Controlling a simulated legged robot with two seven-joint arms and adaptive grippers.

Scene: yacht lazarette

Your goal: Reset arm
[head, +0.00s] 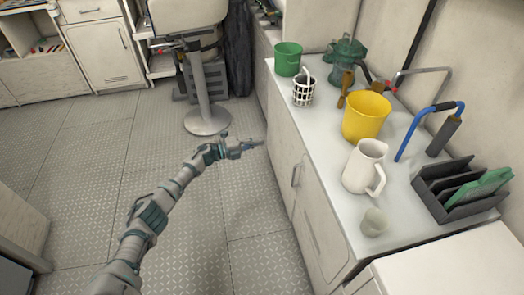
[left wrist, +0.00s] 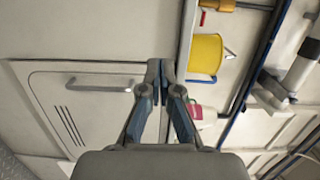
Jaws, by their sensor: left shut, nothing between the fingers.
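My left gripper (head: 250,145) is stretched out over the floor in the head view, a little left of the counter's cabinet front. Its fingers are shut and empty; the closed fingertips also show in the left wrist view (left wrist: 160,68). Behind them in that view is a pale cabinet door (left wrist: 88,95) with a bar handle. The gripper appears apart from the counter and from everything on it. My right gripper is not in view.
The white counter (head: 325,130) holds a green bucket (head: 287,58), a white basket (head: 303,88), a yellow bucket (head: 366,116), a white pitcher (head: 363,167) and a dark rack (head: 455,190). A pedestal seat (head: 205,95) stands beyond the gripper. The tread-plate floor (head: 70,150) at left is clear.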

